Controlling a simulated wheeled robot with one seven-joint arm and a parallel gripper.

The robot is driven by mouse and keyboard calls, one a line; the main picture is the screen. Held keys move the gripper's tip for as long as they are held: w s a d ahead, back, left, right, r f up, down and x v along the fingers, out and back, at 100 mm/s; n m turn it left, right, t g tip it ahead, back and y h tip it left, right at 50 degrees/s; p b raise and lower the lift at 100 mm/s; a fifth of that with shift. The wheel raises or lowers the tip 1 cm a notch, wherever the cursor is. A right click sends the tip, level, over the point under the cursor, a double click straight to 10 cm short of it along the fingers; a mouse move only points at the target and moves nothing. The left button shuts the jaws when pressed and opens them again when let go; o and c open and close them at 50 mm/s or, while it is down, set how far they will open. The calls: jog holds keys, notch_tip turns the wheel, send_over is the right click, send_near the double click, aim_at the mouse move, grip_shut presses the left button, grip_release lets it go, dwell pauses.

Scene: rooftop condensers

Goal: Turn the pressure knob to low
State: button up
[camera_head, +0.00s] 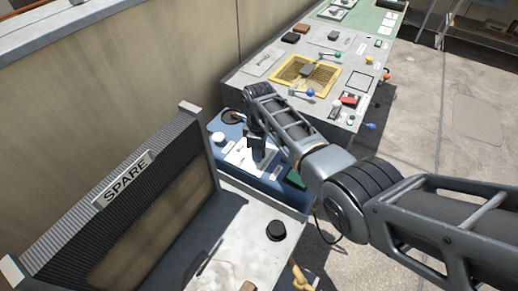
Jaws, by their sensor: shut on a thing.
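My gripper (257,153) points down over the white plate (240,158) on the blue unit (262,186), in the middle of the view. Its dark fingers are shut on the pressure knob, which they and the arm hide almost fully. The knob's pointer and the low mark cannot be read at this size. A white round knob (218,138) stands to the left of the gripper on the same blue unit, apart from the fingers.
A grey unit with a SPARE sign (126,178) stands in front left, with a black knob (277,230) on its top. Open floor (470,110) lies to the right.

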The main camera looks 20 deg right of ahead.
jog(key=o, duration=1.1)
jog(key=shift+c, duration=0.2)
jog(key=shift+r, duration=0.15)
notch_tip(320, 180, up, 8)
jog(key=shift+f, duration=0.2)
